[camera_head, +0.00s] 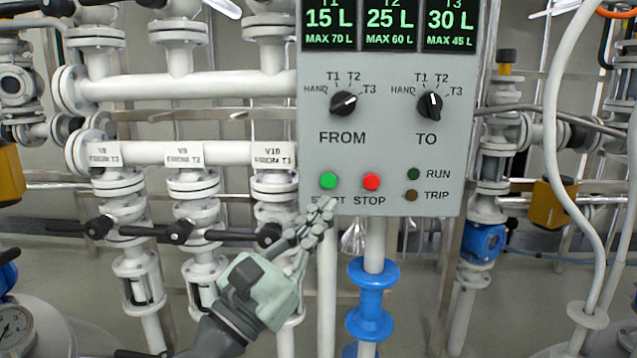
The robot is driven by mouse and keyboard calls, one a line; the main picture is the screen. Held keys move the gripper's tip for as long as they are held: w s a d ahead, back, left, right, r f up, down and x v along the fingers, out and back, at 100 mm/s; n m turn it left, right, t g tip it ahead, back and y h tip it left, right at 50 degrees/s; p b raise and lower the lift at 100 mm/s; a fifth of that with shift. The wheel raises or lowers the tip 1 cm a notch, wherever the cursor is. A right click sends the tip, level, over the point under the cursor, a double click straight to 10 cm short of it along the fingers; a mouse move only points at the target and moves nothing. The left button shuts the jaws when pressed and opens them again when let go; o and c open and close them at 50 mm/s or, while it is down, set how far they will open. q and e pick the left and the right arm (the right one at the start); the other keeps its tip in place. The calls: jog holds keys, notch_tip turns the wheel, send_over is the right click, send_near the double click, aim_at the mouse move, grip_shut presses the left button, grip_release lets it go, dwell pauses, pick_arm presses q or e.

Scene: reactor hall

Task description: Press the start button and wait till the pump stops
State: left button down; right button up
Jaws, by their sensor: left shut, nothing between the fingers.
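The grey control panel (388,222) hangs in the middle of the head view. Its green start button (328,181) sits at the lower left, with the red stop button (371,182) to its right. The RUN lamp (413,174) and the TRIP lamp (411,196) both look dark. The display (391,24) reads T1 15 L, T2 25 L and T3 30 L. My left gripper (326,212) is shut and empty, its fingertips just below the start button, covering part of the START label. I cannot tell whether it touches the panel. My right gripper is not in view.
The FROM knob (343,103) and the TO knob (430,105) are above the buttons. White pipes and valves with black handles (95,228) stand close on the left. A blue pipe fitting (370,298) is below the panel.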

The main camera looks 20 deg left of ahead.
aim_at(324, 191)
pick_arm(q)
jog(key=shift+w+a+b, duration=0.2)
jog(key=shift+w+a, duration=0.2)
jog(key=shift+w, duration=1)
jog(key=shift+w+a+b, duration=0.2)
jog(key=shift+w+a, duration=0.2)
jog(key=shift+w, duration=1.05)
jog(key=shift+w+a+b, duration=0.2)
jog(key=shift+w+a, duration=0.2)
jog(key=shift+w, duration=1)
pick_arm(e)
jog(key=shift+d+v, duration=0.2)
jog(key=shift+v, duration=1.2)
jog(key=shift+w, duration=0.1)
pick_arm(q)
jog(key=shift+w, duration=0.1)
jog(key=shift+w+a, duration=0.1)
jog(key=shift+w, duration=0.2)
